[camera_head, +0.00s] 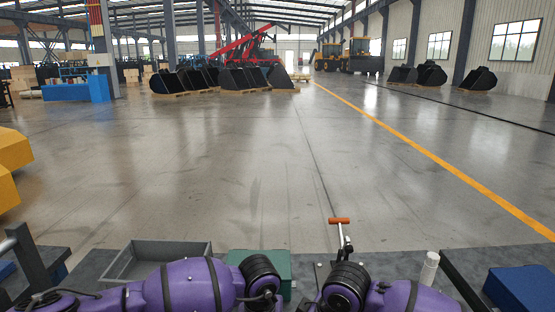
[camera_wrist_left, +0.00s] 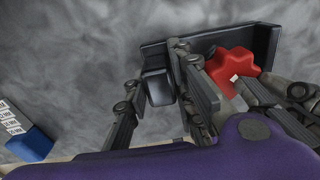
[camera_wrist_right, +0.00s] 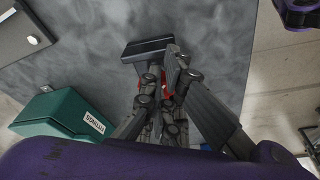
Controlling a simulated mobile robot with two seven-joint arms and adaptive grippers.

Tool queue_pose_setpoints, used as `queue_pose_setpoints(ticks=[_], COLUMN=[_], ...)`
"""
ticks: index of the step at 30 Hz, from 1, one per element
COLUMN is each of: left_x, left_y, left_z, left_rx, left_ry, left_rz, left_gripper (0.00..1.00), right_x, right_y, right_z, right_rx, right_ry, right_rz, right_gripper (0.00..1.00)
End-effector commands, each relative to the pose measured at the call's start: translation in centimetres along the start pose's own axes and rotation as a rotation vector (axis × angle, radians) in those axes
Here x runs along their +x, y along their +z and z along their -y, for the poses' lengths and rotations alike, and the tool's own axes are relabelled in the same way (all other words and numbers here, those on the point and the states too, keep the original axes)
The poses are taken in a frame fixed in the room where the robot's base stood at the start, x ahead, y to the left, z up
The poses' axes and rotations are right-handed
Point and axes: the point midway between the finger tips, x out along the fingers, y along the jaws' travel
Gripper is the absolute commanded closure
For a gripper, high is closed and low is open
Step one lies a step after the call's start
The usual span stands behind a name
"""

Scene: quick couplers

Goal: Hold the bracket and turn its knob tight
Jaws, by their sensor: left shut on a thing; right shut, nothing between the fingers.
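The bracket (camera_wrist_left: 225,38) is a dark L-shaped piece in the left wrist view, with a block-like end (camera_wrist_left: 157,88). My left gripper (camera_wrist_left: 157,72) is shut on that end, one finger on each side. The red lobed knob (camera_wrist_left: 232,66) sits against the bracket's right part. The right gripper's fingers (camera_wrist_left: 268,95) are close beside the knob. In the right wrist view the bracket (camera_wrist_right: 148,48) lies just beyond my right gripper (camera_wrist_right: 163,66), which is shut with nothing held. Only slivers of red knob show there behind the fingers. The head view hides both grippers.
A grey table lies below. A green box (camera_wrist_right: 65,115) and a grey tray (camera_head: 155,262) stand on it. An orange-handled T-shaped piece (camera_head: 339,221) stands at its far edge. Blue boxes lie at the left (camera_wrist_left: 32,145) and right (camera_head: 522,288). A white cylinder (camera_head: 429,268) stands at right.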

Motion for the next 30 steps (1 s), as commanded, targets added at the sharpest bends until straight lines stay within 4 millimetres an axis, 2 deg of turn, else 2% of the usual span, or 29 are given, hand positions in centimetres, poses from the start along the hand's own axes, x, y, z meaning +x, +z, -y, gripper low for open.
queue_pose_setpoints(ticks=[1, 5, 16, 24, 30], left_x=[0.0, 0.0, 0.0, 0.0, 0.0], left_y=[-0.1, -0.1, -0.2, -0.1, -0.1], left_z=[0.4, 0.5, 0.6, 0.6, 0.5], left_rx=[0.005, 0.005, 0.006, 0.006, 0.004], left_ry=[-0.009, -0.01, -0.013, -0.013, -0.01], left_rz=[-0.002, -0.002, -0.002, -0.001, -0.001], left_gripper=[1.0, 1.0, 1.0, 1.0, 1.0], right_x=[0.3, 0.3, 0.3, 0.0, -1.7], right_y=[-0.1, -0.1, -0.2, 0.5, 0.1], right_z=[0.6, 0.8, 0.9, 0.9, 0.7], right_rx=[-0.004, -0.004, -0.005, -0.004, -0.004], right_ry=[-0.01, -0.011, -0.012, -0.011, -0.006], right_rz=[-0.002, -0.004, -0.006, -0.005, -0.006], right_gripper=[1.0, 1.0, 1.0, 1.0, 1.0])
